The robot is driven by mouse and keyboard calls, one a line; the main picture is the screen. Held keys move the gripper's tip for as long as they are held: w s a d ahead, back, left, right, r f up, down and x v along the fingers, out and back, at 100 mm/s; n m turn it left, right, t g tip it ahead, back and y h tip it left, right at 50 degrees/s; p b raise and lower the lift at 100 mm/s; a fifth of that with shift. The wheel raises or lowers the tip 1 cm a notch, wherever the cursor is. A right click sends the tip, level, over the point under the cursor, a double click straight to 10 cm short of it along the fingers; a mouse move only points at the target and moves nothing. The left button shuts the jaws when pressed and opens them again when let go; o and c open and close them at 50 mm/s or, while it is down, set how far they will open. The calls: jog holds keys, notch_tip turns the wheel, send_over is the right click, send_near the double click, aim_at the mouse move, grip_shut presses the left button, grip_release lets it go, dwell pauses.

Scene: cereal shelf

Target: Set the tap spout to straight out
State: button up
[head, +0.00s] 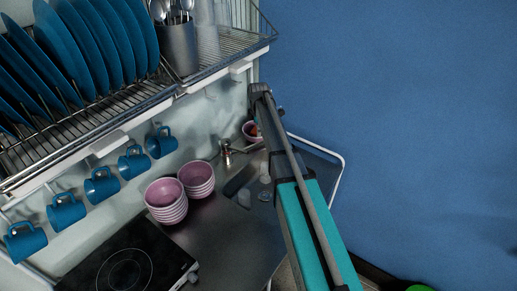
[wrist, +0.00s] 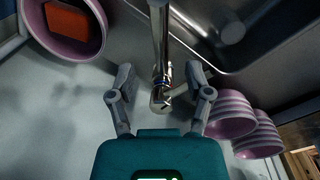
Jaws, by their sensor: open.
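The chrome tap (wrist: 160,97) stands between the two fingers of my gripper (wrist: 160,76) in the wrist view. Its spout (wrist: 160,35) runs from the body toward the top of that view, along the left side of the sink basin. My gripper is open, one finger on each side of the tap; I cannot tell whether either finger touches it. A short lever (wrist: 178,100) shows at the right of the body. In the head view the tap (head: 226,152) is small, by the back wall behind the bowls.
Two stacks of pink bowls (head: 166,200) stand left of the sink, beside a black hob (head: 130,265). A pink bowl (wrist: 75,40) with an orange-red item is close to the gripper's left. A dish rack (head: 100,100) with blue plates and hanging mugs is above.

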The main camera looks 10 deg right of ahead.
aim_at(258, 144)
jog(key=shift+w+f+b, duration=0.15)
jog(key=shift+f+b, duration=2)
jog(key=shift+f, duration=0.15)
jog(key=shift+w+f+b, duration=0.1)
jog(key=shift+f+b, duration=2)
jog(key=shift+f, duration=0.15)
grip_shut()
